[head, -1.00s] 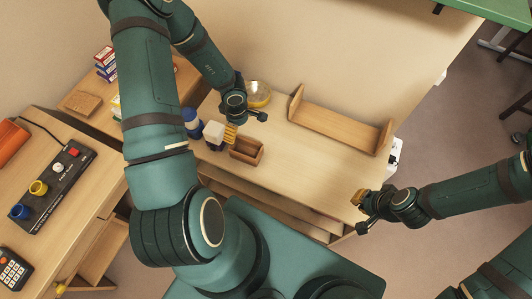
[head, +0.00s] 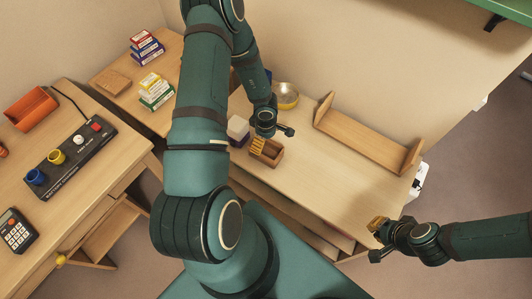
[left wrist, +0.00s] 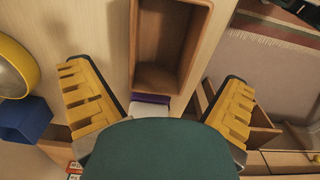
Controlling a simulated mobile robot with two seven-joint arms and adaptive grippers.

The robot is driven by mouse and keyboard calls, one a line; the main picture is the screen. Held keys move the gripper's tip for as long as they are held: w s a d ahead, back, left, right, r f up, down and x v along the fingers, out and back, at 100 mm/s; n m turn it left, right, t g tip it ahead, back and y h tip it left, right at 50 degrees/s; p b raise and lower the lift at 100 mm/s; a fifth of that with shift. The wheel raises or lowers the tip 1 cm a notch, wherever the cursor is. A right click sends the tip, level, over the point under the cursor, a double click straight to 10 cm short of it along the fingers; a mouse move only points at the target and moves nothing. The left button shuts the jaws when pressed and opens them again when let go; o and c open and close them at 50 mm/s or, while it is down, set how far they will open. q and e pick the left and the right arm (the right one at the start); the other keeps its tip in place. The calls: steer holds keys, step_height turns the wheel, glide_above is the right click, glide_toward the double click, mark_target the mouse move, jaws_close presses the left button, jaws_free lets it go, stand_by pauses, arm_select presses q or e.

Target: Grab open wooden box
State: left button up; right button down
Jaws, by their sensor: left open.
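The open wooden box (head: 273,161) is a small brown open-topped box near the table's front edge in the head view. It looks empty in the left wrist view (left wrist: 165,78), upper middle. My left gripper (head: 263,146) is over the box in the head view, its yellow fingers partly covering it. In the left wrist view my left gripper (left wrist: 160,103) is open, one finger out to each side of the box, with nothing between them gripped. My right gripper (head: 378,234) is off the table's front right; its jaw opening is unclear.
A white and purple object (head: 238,130) stands close to the box's left. A metal and yellow bowl (head: 286,95) sits behind my left arm. A wooden rack (head: 365,135) stands along the wall. The table right of the box is clear.

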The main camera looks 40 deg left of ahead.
mark_target(266, 146)
arm_select(q)
step_height(266, 146, down, 4)
steer(key=shift+s+d+f+b, duration=0.1)
steer(key=shift+d+f+b, duration=0.1)
steer(key=shift+b, duration=0.95)
steer(key=c, duration=1.1)
steer(key=shift+r, duration=0.2)
